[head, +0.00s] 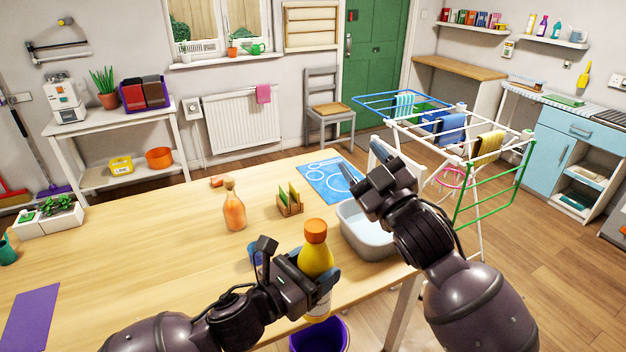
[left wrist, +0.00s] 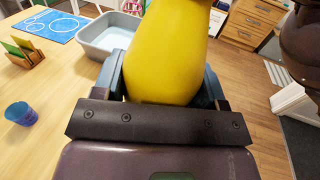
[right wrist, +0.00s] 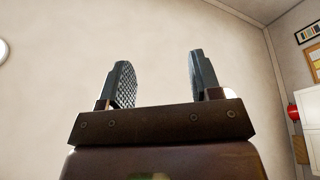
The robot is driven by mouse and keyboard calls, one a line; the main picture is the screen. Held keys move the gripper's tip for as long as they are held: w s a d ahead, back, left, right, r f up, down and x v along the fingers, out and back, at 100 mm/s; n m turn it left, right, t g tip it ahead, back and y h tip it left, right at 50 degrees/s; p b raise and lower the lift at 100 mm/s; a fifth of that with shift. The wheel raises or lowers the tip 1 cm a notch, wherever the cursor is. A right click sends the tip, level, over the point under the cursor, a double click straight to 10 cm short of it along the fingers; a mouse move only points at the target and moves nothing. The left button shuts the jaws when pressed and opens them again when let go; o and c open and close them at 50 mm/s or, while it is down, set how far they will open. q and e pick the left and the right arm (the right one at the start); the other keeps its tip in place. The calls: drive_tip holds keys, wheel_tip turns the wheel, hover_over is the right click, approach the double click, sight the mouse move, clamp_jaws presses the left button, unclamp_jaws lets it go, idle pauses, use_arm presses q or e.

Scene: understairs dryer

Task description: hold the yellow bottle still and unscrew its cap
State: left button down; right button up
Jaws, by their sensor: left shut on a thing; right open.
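The yellow bottle (head: 317,258) with its orange cap (head: 315,231) stands upright in my left gripper (head: 312,276) at the front edge of the table. The left wrist view shows the yellow bottle body (left wrist: 168,50) between both fingers; the cap is out of that view. My left gripper is shut on the bottle. My right gripper (head: 358,168) is open and empty, up and to the right of the cap, apart from it. In the right wrist view its two fingers (right wrist: 158,82) stand apart with only wall behind them.
A grey basin (head: 364,236) stands at the table's right edge, near my right arm. An orange bottle (head: 234,208), a sponge holder (head: 290,203) and a blue cup (head: 256,251) stand on the table (head: 130,235). A purple bucket (head: 320,338) is below the table's front edge.

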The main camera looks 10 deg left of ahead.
drive_tip(key=s+a+r+n+g+y, duration=0.4)
drive_tip(key=a+r+n+g+y, duration=0.1)
drive_tip(key=a+r+n, duration=0.25)
drive_tip(key=s+a+r+n+g+y, duration=0.4)
drive_tip(key=a+r+n+g+y, duration=0.15)
drive_tip(key=a+r, duration=0.25)
drive_tip(key=s+a+r+n+g+h, duration=0.2)
drive_tip(key=s+a+n+g+h, duration=0.3)
drive_tip(key=s+a+n+g, duration=0.6)
drive_tip(key=m+t+h, duration=0.4)
drive_tip(key=m+h, duration=1)
drive_tip(key=h, duration=0.3)
hover_over(313, 225)
drive_tip(key=a, duration=0.1)
wheel_tip(313, 225, down, 16)
drive_tip(key=shift+r, duration=0.25)
drive_tip(key=shift+d+m+h, duration=0.35)
drive_tip(key=shift+d+m, duration=0.2)
drive_tip(key=shift+m, duration=0.65)
drive_tip(key=shift+f, duration=4.05)
drive_tip(key=shift+m, duration=0.3)
